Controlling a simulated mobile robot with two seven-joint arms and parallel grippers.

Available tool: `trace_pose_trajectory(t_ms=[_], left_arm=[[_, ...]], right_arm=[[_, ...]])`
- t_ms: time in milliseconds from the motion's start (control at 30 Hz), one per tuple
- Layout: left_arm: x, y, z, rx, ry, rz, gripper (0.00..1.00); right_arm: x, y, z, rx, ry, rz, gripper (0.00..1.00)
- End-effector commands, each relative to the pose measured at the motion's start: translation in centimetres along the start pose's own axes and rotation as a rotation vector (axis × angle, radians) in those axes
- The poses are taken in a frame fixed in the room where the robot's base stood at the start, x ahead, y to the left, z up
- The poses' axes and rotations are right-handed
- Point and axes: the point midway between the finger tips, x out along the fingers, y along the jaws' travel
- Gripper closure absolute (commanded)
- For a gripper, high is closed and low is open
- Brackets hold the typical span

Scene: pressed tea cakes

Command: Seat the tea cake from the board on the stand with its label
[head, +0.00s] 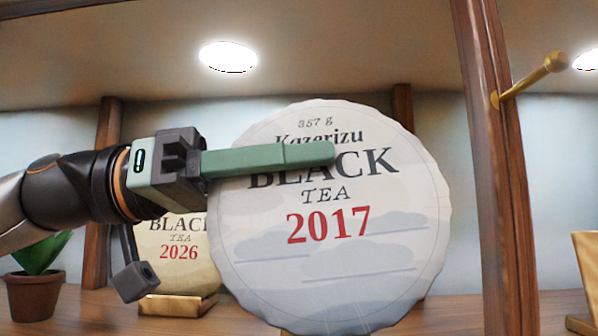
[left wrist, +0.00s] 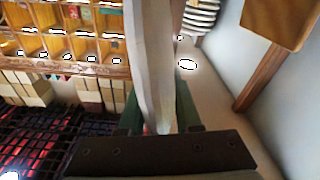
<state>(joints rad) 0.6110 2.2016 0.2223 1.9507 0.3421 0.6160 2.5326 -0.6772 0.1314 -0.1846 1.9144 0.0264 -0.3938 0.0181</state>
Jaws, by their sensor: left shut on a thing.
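A large, pale round tea cake (head: 335,265) stands upright in the head view, its wrapper reading "357 g Kazerizu BLACK TEA 2017". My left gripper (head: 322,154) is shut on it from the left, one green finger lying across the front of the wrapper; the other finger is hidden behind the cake. In the left wrist view the cake (left wrist: 155,60) shows edge-on between the fingers. A bit of wood shows under the cake at the bottom edge; I cannot tell whether they touch. My right gripper is not in view. I see no board in the head view.
Behind, another cake (head: 180,265) marked "BLACK TEA 2026" sits on a wooden stand (head: 178,305). A wooden post (head: 495,170) with a brass peg (head: 530,78) rises at right. Another wooden stand (head: 586,262) is cut off at the right edge. A potted plant (head: 34,293) stands far left.

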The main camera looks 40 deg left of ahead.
Motion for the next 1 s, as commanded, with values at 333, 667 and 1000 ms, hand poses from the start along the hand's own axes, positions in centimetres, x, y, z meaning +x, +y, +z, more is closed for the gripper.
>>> trace_pose_trajectory(t_ms=[333,667,1000], left_arm=[[0.0,-1.7,-0.7,-0.002,0.005,0.000,1.00],[0.1,-4.3,-1.2,-0.001,0.003,0.001,1.00],[0.1,-6.9,-1.7,-0.003,0.004,0.000,1.00]], right_arm=[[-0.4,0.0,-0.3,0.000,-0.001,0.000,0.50],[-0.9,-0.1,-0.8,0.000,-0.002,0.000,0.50],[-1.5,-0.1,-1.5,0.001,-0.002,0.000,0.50]])
